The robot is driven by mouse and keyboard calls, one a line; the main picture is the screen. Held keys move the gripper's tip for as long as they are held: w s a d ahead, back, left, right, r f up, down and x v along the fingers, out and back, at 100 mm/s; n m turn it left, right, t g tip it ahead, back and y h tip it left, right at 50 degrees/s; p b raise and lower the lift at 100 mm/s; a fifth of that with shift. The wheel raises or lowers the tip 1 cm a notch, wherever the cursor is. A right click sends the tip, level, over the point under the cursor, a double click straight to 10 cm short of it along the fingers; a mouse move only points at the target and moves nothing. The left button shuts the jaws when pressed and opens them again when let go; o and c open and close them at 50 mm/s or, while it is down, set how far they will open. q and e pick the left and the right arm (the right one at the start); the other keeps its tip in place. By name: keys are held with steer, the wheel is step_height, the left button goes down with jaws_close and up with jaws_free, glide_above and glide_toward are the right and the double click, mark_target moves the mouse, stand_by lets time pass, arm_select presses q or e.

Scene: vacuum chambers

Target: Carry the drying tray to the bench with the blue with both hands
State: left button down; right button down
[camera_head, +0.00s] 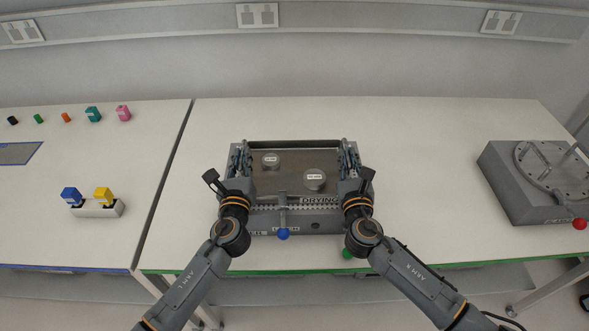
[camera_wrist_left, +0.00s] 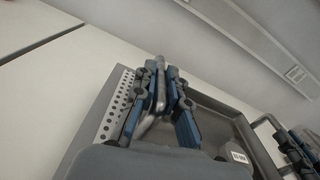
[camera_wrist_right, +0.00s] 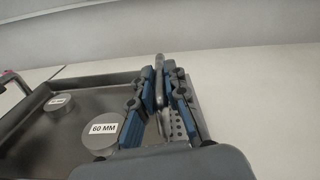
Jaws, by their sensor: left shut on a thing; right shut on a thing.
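The drying tray (camera_head: 292,160) is a grey metal tray holding two round labelled weights (camera_head: 271,160) (camera_head: 314,180). It is at the middle bench (camera_head: 430,200), which has a green front edge. My left gripper (camera_head: 240,152) is shut on the tray's left handle; the handle bar (camera_wrist_left: 160,92) shows between the fingers in the left wrist view. My right gripper (camera_head: 348,150) is shut on the right handle (camera_wrist_right: 159,80). I cannot tell whether the tray is lifted. The bench with the blue front edge (camera_head: 70,240) stands at the left.
A grey unit with a blue-knobbed lever (camera_head: 283,233) is at the tray's front. A round-flanged chamber (camera_head: 520,200) with a red knob stands at right. The blue-edged bench holds small coloured items (camera_head: 93,115), a block with blue and yellow pieces (camera_head: 98,209), and bare room between.

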arm_select(q)
steer(key=shift+w+a+r, duration=0.1)
steer(key=shift+r, duration=0.05)
arm_select(e)
steer(key=shift+r, duration=0.2)
